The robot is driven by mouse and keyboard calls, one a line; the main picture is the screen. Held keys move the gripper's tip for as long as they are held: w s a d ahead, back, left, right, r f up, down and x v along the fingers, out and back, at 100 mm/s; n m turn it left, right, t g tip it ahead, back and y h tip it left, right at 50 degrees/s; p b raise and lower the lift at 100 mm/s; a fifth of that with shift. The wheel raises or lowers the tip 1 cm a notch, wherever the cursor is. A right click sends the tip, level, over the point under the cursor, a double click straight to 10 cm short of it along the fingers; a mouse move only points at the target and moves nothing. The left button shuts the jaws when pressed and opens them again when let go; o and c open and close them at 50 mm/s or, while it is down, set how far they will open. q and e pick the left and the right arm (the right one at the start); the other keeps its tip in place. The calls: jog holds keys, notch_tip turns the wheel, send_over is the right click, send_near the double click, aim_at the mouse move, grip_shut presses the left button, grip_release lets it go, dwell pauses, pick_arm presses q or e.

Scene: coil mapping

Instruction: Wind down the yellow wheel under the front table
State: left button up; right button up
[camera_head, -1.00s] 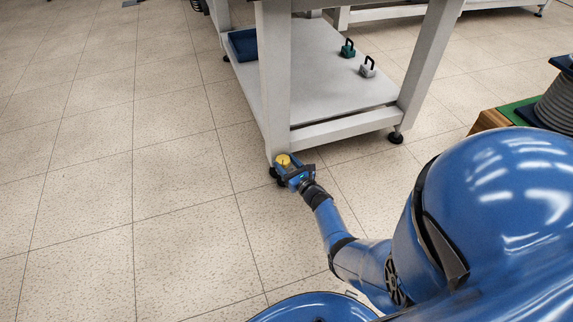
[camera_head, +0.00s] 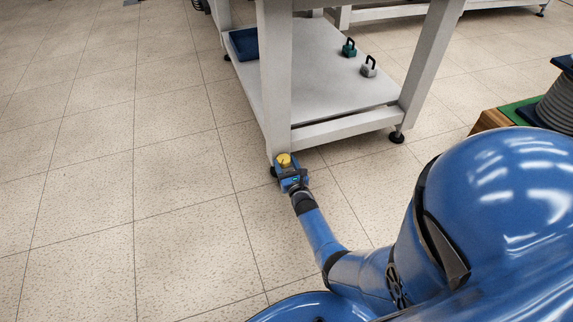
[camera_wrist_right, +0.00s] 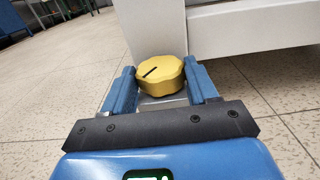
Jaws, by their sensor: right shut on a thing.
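The yellow wheel (camera_head: 284,160) sits low at the foot of the front table's near leg (camera_head: 276,90). In the right wrist view the yellow wheel (camera_wrist_right: 161,75) is a scalloped knob with a dark slot across its top, running from lower left to upper right. My right gripper (camera_head: 287,170) is shut on the wheel. In the wrist view its two blue fingers (camera_wrist_right: 163,84) stand on either side of the wheel. My left gripper is not in view.
The front table's lower shelf (camera_head: 320,90) holds a blue bin (camera_head: 243,44), a green weight (camera_head: 348,48) and a grey weight (camera_head: 368,67). Another table foot (camera_head: 397,137) stands to the right. A wooden crate (camera_head: 490,121) is at the right. The floor at left is clear.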

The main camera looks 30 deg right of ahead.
jog(key=shift+r, duration=0.1)
dwell(0.3)
jog(key=o, duration=1.1)
jog(key=shift+c, duration=0.2)
jog(key=shift+r+p, duration=0.35)
jog(key=shift+r, duration=0.05)
notch_tip(320, 180, up, 9)
jog(key=p, duration=0.6)
pick_arm(q)
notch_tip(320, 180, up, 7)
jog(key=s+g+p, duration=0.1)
jog(key=p, duration=0.5)
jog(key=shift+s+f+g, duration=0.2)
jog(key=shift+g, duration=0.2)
pick_arm(e)
notch_tip(320, 180, up, 10)
jog(key=shift+r, duration=0.1)
